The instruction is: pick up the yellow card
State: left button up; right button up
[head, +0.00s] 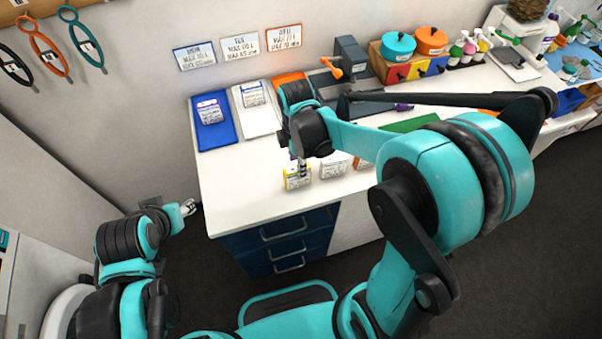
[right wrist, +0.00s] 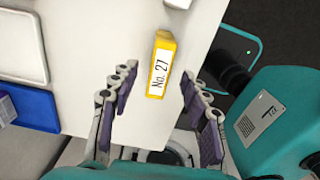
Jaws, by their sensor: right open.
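The yellow card (head: 297,181) stands near the front edge of the white counter, just under my right gripper (head: 302,168) in the head view. In the right wrist view the yellow card (right wrist: 161,62) shows a white label reading "No. 27". There the open fingers of my right gripper (right wrist: 156,82) lie on either side of its near end, with gaps on both sides. I cannot tell the height between fingers and card. My left gripper (head: 188,208) is away from the counter, at the lower left; its fingers are too small to judge.
A white card (head: 332,167) stands right of the yellow one. A blue tray (head: 225,132) and a white tray (head: 262,125) lie at the back left, each bearing a card. The counter's front left is clear. Blue drawers (head: 283,241) are below.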

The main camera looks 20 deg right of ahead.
notch_tip(320, 180, down, 8)
jog(key=b, duration=0.3)
jog(key=shift+r, duration=0.1)
grip_shut()
